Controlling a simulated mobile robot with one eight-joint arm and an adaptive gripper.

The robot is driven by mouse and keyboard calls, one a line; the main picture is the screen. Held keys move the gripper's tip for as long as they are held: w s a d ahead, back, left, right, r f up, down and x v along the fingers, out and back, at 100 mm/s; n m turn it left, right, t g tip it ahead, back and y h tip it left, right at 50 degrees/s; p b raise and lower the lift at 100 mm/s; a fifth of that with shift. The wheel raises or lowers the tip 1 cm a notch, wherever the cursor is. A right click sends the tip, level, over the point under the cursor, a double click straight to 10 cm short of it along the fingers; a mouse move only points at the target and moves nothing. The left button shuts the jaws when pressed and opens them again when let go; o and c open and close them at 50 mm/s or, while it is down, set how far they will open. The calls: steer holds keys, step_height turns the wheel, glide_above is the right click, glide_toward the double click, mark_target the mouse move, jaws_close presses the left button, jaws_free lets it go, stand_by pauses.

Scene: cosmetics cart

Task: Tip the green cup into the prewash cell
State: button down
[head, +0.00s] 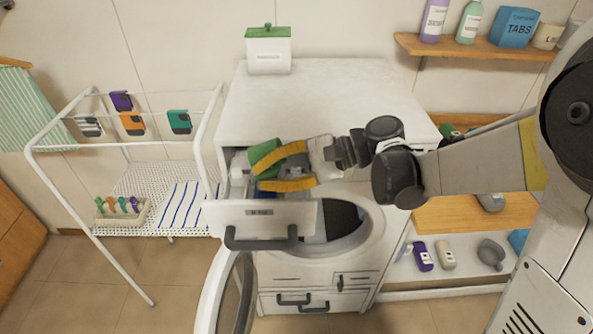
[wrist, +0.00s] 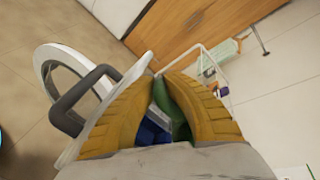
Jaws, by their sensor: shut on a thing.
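My gripper (head: 278,172), with yellow padded fingers, is shut on the green cup (head: 265,156) over the open detergent drawer (head: 262,218) of the washing machine. The cup looks tilted. In the wrist view the green cup (wrist: 174,106) shows between the finger pads, with a blue area (wrist: 151,130) of the drawer inside beside it. The cup's mouth, its contents and most of the drawer's cells are hidden by the fingers and the drawer front, so I cannot tell which cell lies beneath it.
A white box with a green lid (head: 268,50) stands on the washing machine top (head: 325,95). The round door (head: 232,295) hangs open below the drawer. A white drying rack (head: 90,160) stands at the left. Wall shelves with bottles (head: 468,20) are at the right.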

steer(key=shift+a+r+h+p, duration=0.1)
steer(key=shift+h+p, duration=0.4)
steer(key=shift+h, duration=0.1)
steer(key=h+p, duration=0.1)
steer(key=p, duration=0.1)
steer(key=shift+r+h+p, duration=0.3)
steer(key=shift+r+h, duration=0.05)
steer(key=shift+h, duration=0.05)
steer(key=shift+f+h+p, duration=0.45)
steer(key=shift+h+p, duration=0.25)
steer(key=shift+h, duration=0.3)
steer(key=shift+a+f+h+p, duration=0.15)
steer(key=shift+f+h+p, duration=0.2)
steer(key=shift+h, duration=0.15)
steer(key=shift+a+r+h+p, duration=0.1)
steer(key=shift+a+h+p, duration=0.15)
steer(key=shift+h+p, duration=0.2)
steer(key=shift+w+a+f+h+p, duration=0.1)
steer(key=shift+a+h+p, duration=0.1)
steer(key=shift+a+h, duration=0.75)
steer(key=shift+s+a+f+h+p, duration=0.15)
steer(key=shift+a+h, duration=0.25)
steer(key=shift+h, duration=1)
steer(key=shift+w+a+r+h+p, duration=0.1)
steer(key=shift+w+a+h+p, duration=0.1)
steer(key=shift+a+h, duration=0.75)
steer(key=shift+d+h, duration=0.25)
steer(key=shift+d, duration=0.05)
